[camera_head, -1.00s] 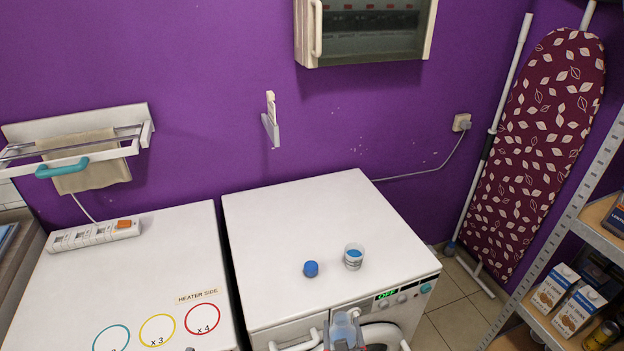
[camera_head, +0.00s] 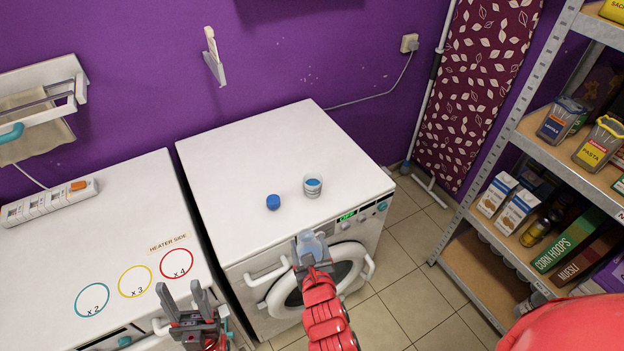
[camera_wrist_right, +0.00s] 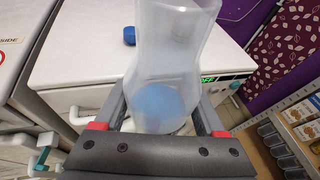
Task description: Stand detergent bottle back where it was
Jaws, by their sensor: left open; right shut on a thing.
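The detergent bottle (camera_head: 309,243) is translucent, with some blue inside low down. My right gripper (camera_head: 312,262) is shut on it in front of the washing machine's front edge. In the right wrist view the bottle (camera_wrist_right: 168,60) stands between the fingers of my right gripper (camera_wrist_right: 165,118), its upper end out of frame. A blue cap (camera_head: 273,202) and a small cup with blue in it (camera_head: 312,187) are on the white washing machine top (camera_head: 260,150). The cap also shows in the right wrist view (camera_wrist_right: 129,36). My left gripper (camera_head: 187,300) is open and empty, by the left machine's front.
The left white machine (camera_head: 60,250) has coloured circles and a power strip (camera_head: 50,203) on top. A shelf rack (camera_head: 545,170) with boxes and jars stands at the right. The back of the washing machine top is clear.

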